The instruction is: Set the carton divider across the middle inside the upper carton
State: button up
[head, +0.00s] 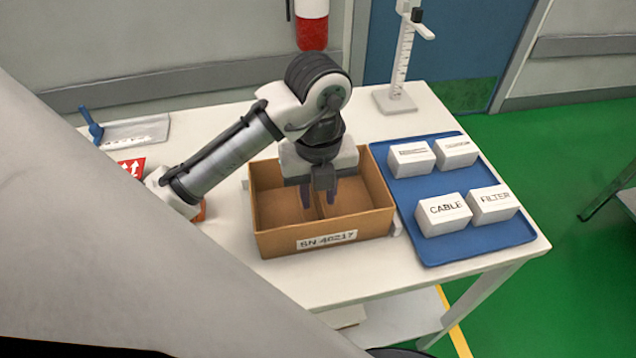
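The brown open carton (370,226), labelled "SN 46217" on its front wall, stands on the white table. My gripper (319,194) points down into it from above, with its fingertips below the rim level in the picture. The two dark fingers are spread apart. A thin brown edge, which looks like the carton divider (320,208), shows between them near the middle of the carton, running from back to front. The gripper hides most of it, so I cannot tell whether it touches the carton's floor or walls.
A blue tray (425,188) with several white boxes, including "CABLE" (443,213) and "FILTER" (492,203), lies right of the carton. A measuring stand (396,98) is at the back.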

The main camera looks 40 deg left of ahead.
notch_tip(320, 180, up, 14)
jog(key=p, duration=0.1)
jog(key=shift+f, duration=0.15)
